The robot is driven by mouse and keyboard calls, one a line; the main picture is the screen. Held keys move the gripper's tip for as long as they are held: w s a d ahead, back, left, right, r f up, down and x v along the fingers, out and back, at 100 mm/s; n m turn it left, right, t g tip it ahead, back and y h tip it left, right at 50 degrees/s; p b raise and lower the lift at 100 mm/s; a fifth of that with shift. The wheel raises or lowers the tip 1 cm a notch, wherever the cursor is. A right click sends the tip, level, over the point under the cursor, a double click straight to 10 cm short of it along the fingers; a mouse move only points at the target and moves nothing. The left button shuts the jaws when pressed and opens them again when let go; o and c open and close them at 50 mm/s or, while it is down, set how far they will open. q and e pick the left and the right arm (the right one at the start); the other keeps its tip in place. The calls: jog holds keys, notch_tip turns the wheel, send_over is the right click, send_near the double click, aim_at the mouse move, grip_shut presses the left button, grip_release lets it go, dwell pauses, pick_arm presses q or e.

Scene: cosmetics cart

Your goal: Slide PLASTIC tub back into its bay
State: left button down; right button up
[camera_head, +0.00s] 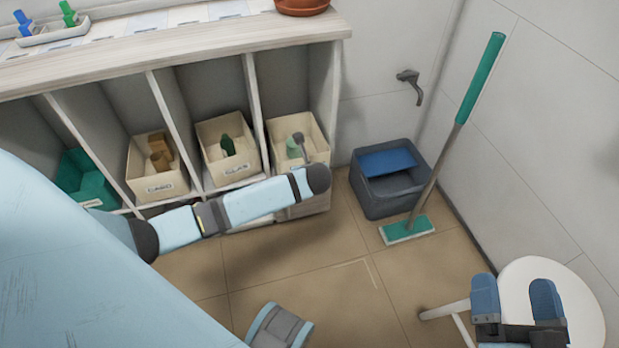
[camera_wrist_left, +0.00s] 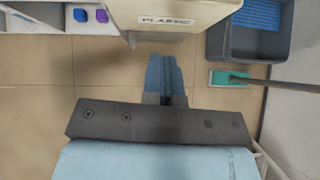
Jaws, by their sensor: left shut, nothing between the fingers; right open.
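The cream PLASTIC tub (camera_head: 317,147) is at the rightmost bay of the low shelf unit in the head view, with a grey-green bottle in it. My left arm crosses in front of it and hides part of its front. In the left wrist view the labelled front of the PLASTIC tub (camera_wrist_left: 205,14) is at the top edge. My left gripper (camera_wrist_left: 165,58) is shut and empty, just below the label in the picture; I cannot tell whether it touches. It is not clear in the head view. My right gripper (camera_head: 516,290) is open and empty, far right of the tub.
Other bays hold two cream tubs (camera_head: 157,186) (camera_head: 231,171) and a green tub (camera_head: 92,178). A grey bin (camera_head: 386,203) with a blue lid or insert and a green mop (camera_head: 408,229) stand right of the shelf. A white stool (camera_head: 585,300) is under my right gripper. Floor between is clear.

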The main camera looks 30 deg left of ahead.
aim_at(302, 161)
pick_arm(q)
jog(key=w+a+b, duration=0.1)
jog(key=w+a+f+b, duration=0.1)
jog(key=w+a, duration=0.1)
jog(key=w+a+f+b, duration=0.1)
jog(key=shift+w+a+f, duration=0.15)
jog(key=shift+w, duration=0.1)
pick_arm(e)
jog(key=f, duration=0.1)
jog(key=f+g, duration=0.1)
jog(key=f, duration=0.1)
jog(key=f+g, duration=0.1)
jog(key=f, duration=0.1)
jog(key=shift+w+a+f+n, duration=0.1)
jog(key=shift+w+a+n, duration=0.05)
jog(key=shift+a+n, duration=0.15)
